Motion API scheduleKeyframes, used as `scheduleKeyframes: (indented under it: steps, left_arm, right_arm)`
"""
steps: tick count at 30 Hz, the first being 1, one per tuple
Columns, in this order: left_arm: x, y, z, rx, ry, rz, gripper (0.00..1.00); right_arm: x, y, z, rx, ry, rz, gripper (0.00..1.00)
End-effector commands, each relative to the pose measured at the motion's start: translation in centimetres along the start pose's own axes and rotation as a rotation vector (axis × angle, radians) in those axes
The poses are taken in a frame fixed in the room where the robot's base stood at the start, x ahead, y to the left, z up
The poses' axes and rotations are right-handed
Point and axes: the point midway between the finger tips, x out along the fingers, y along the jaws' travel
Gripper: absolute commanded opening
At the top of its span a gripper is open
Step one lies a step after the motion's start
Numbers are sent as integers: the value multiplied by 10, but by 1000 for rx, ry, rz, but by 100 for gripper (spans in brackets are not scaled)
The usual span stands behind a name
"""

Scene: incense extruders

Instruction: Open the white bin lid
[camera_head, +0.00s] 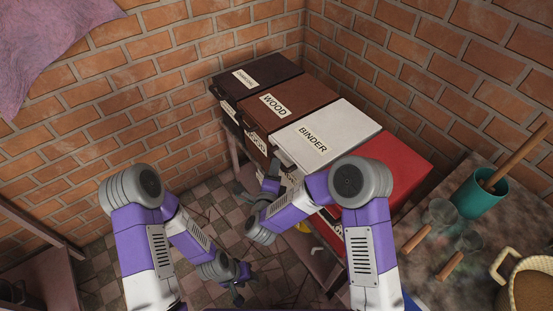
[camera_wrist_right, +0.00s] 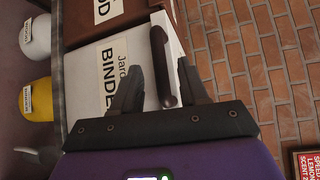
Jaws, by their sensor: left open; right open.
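The white bin (camera_head: 343,118) labelled BINDER stands in a row of bins, and its lid is down. Its front also shows in the right wrist view (camera_wrist_right: 88,85), with a dark bar handle (camera_wrist_right: 163,65) by the lid edge. My right gripper (camera_head: 268,180) is at the front of the white bin, below the lid's front edge. In the right wrist view its open fingers (camera_wrist_right: 160,82) are on either side of the handle; I cannot tell whether they touch it. My left gripper (camera_head: 240,282) is open and empty, low over the tiled floor.
Brown WOOD bin (camera_head: 290,92) and a darker bin (camera_head: 262,72) stand left of the white one; a red bin (camera_head: 400,155) stands right. A table at right holds a teal cup (camera_head: 478,198), strainers and a basket (camera_head: 530,285). Brick walls close the back.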

Motion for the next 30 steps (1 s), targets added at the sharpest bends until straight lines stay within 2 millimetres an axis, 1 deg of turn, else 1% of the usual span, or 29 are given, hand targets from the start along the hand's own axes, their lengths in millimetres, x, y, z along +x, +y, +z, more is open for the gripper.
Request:
scheduleKeyframes:
  steps: [1, 3, 6, 9, 13, 20, 23, 28, 29, 30]
  left_arm:
    - [3, -1, 0, 0, 0, 0, 43]
    - [5, -2, 0, 0, 0, 0, 43]
    - [7, -3, 0, 0, 0, 0, 43]
    - [8, -3, 0, 0, 0, 0, 43]
    - [9, -3, 0, 0, 0, 0, 43]
    - [9, -3, 0, 0, 0, 0, 43]
    - [9, -3, 0, 0, 0, 0, 43]
    - [9, -3, 0, 0, 0, 0, 43]
    - [9, -3, 0, 0, 0, 0, 43]
    - [9, -3, 0, 0, 0, 0, 43]
  right_arm:
    - [10, 1, -1, 2, 3, -2, 44]
    - [22, 1, -1, 1, 3, -1, 44]
    - [36, 1, -1, 0, 2, -1, 44]
    - [46, 1, -1, -1, 1, 0, 44]
    - [52, 1, -1, -2, 0, 1, 44]
    - [52, 0, -1, -3, -1, 1, 44]
    - [52, 0, -1, -3, -1, 1, 30]
    - [52, 0, -1, -3, -1, 1, 4]
    - [52, 0, -1, -3, -1, 1, 0]
    - [52, 0, 0, -3, -1, 1, 0]
